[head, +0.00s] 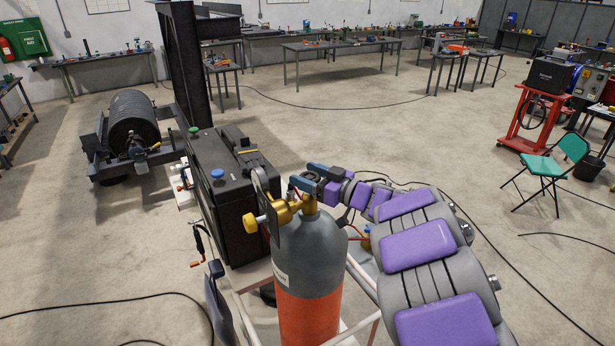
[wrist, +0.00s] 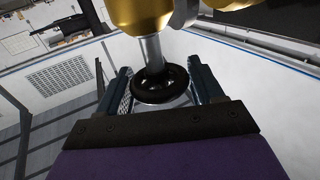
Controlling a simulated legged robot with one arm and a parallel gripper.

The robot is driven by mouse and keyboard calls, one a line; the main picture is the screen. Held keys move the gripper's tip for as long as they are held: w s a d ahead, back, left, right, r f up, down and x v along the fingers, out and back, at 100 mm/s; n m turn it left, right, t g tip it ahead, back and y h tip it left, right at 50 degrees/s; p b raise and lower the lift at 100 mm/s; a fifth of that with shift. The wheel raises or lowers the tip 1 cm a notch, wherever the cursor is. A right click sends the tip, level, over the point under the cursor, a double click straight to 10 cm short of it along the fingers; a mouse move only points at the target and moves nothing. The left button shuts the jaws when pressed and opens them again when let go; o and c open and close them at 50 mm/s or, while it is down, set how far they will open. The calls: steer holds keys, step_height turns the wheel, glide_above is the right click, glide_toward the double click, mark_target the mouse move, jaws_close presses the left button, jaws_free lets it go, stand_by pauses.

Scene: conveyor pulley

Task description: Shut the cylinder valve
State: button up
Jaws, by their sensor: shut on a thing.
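The gas cylinder (head: 310,255), grey above and orange-red below, stands upright in a white frame in the lower middle of the head view. The brass valve (head: 283,211) sits on its top. The valve's round black handwheel (wrist: 160,84) shows in the wrist view on a metal stem below the brass body (wrist: 143,14). My gripper (wrist: 158,88) has its two blue jaws on either side of the handwheel and is shut on it. In the head view my gripper (head: 298,181) reaches the cylinder top from the right. The handwheel's turn position cannot be told.
A black case (head: 220,185) with blue and green caps stands left of the cylinder. The white frame (head: 358,275) surrounds the cylinder. A green chair (head: 555,165) and a red cart (head: 530,125) stand at right. Cables cross the otherwise open floor.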

steer(key=m+t+h+b, duration=0.1)
steer(key=t, duration=0.1)
steer(key=f+m+t+h+b, duration=0.1)
steer(key=m+t+h+b, duration=0.1)
steer(key=shift+s+m+h, duration=0.15)
steer(key=shift+m+h, duration=0.15)
steer(key=m+t+h+b, duration=0.2)
steer(key=b, duration=0.1)
steer(key=m+h+b, duration=0.1)
steer(key=b, duration=0.1)
steer(key=t+h+b, duration=0.1)
steer(key=h+b, duration=0.1)
steer(key=b, duration=0.1)
steer(key=shift+d+r+m, duration=0.1)
steer(key=shift+m, duration=0.3)
steer(key=shift+c, duration=0.2)
steer(key=t+h+b, duration=0.1)
steer(key=b, duration=0.2)
steer(key=shift+r+m, duration=0.15)
steer(key=shift+m, duration=0.25)
steer(key=shift+h, duration=0.3)
steer(key=shift+r+m+h+b, duration=0.15)
steer(key=shift+m+h+b, duration=0.15)
steer(key=shift+b, duration=0.2)
steer(key=o, duration=0.9)
steer(key=shift+o, duration=0.2)
